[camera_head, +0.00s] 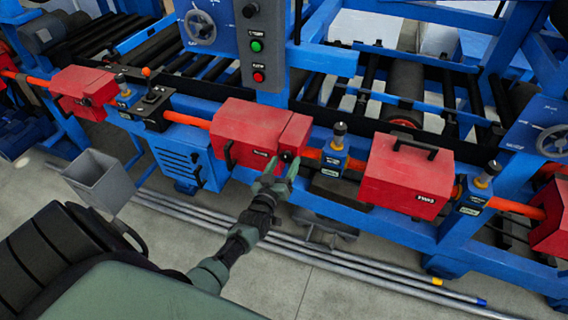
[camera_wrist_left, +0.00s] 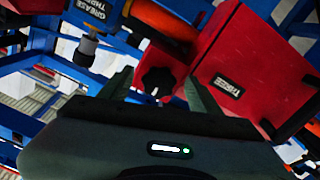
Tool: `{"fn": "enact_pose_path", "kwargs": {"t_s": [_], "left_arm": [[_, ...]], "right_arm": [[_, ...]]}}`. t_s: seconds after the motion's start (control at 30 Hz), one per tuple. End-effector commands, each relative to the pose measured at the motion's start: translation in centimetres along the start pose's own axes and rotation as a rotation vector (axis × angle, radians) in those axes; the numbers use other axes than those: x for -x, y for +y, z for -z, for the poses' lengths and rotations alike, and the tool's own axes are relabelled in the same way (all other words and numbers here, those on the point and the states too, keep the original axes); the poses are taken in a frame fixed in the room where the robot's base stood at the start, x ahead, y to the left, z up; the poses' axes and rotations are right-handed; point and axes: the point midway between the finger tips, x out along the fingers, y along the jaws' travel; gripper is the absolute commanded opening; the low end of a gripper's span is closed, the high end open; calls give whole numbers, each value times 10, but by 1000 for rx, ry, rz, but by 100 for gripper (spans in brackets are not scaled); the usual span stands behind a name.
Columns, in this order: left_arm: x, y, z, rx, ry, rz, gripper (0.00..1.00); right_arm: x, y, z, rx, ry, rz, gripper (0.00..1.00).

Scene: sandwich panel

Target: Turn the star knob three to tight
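The star knob three is a small black lobed knob (camera_head: 287,156) on the end of the red box labelled THREE (camera_head: 240,128). In the left wrist view the knob (camera_wrist_left: 158,82) shows between my fingers, with the THREE box (camera_wrist_left: 255,62) to its right. My left gripper (camera_head: 273,178) is open and points at the knob. In the wrist view its fingers (camera_wrist_left: 156,88) stand on either side of the knob, with gaps visible; I cannot tell how deep they reach past it. My right gripper is not in view.
A grease fitting (camera_head: 338,138) stands right of the knob, beside an orange pipe (camera_head: 313,153). Another red box (camera_head: 408,172) is further right. A grey bin (camera_head: 98,178) is at left. Long metal rods (camera_head: 345,262) lie on the floor below the blue frame.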

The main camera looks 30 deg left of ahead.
Motion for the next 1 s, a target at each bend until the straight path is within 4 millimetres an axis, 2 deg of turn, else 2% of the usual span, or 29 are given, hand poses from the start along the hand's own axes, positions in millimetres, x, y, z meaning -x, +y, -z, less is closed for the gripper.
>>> {"fn": "enact_pose_path", "kwargs": {"t_s": [0.27, 0.6, 0.7, 1.0], "left_arm": [[5, 0, 0, 2, 2, 0, 63], [59, 0, -1, 2, 0, 0, 63], [70, 0, -1, 2, 1, 0, 63], [78, 0, 1, 1, 2, 0, 63]], "right_arm": [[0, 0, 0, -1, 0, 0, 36], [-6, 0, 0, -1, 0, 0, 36], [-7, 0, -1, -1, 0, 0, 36], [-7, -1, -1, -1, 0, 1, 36]]}}
